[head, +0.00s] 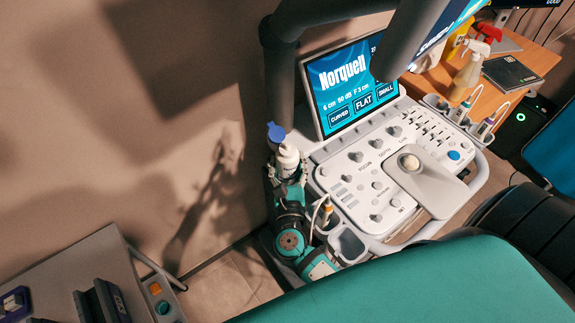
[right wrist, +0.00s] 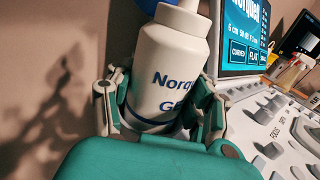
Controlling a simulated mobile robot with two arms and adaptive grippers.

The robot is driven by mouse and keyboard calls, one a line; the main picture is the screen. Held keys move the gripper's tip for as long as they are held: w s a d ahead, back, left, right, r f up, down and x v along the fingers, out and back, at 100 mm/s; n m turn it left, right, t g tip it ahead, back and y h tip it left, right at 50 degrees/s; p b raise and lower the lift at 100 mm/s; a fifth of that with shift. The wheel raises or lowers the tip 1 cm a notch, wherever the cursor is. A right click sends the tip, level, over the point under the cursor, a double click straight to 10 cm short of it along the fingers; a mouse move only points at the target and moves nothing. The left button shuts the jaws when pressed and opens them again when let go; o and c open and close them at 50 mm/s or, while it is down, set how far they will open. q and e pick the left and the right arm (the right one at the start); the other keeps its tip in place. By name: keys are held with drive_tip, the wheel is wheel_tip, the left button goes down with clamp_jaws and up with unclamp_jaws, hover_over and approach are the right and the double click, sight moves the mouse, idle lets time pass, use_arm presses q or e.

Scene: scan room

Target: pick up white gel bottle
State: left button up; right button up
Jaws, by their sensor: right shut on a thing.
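The white gel bottle (head: 288,161) stands at the left side of the ultrasound console, near the screen. In the right wrist view the bottle (right wrist: 172,68) fills the middle, with dark blue lettering on its body, partly cut by the frame's top. My right gripper (head: 288,178) is shut on it, with one finger on each side of its lower body. In the right wrist view the gripper (right wrist: 156,108) hides the bottle's base. A blue cap (head: 276,132) shows just above and behind the bottle; I cannot tell whether it belongs to it. My left gripper is not in view.
The console panel (head: 362,170) with knobs and a lit screen (head: 345,85) is close to the right of the bottle. A probe in a holder (head: 327,212) is near my right arm. Spray bottles (head: 470,68) stand on a wooden table. A teal couch (head: 430,285) fills the front.

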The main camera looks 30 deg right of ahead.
sight(288, 145)
wheel_tip(288, 145, up, 10)
drive_tip(key=shift+r+p, duration=0.1)
drive_tip(key=shift+p, duration=0.95)
drive_tip(key=o, duration=0.8)
drive_tip(key=shift+c, duration=0.7)
drive_tip(key=shift+s, duration=0.1)
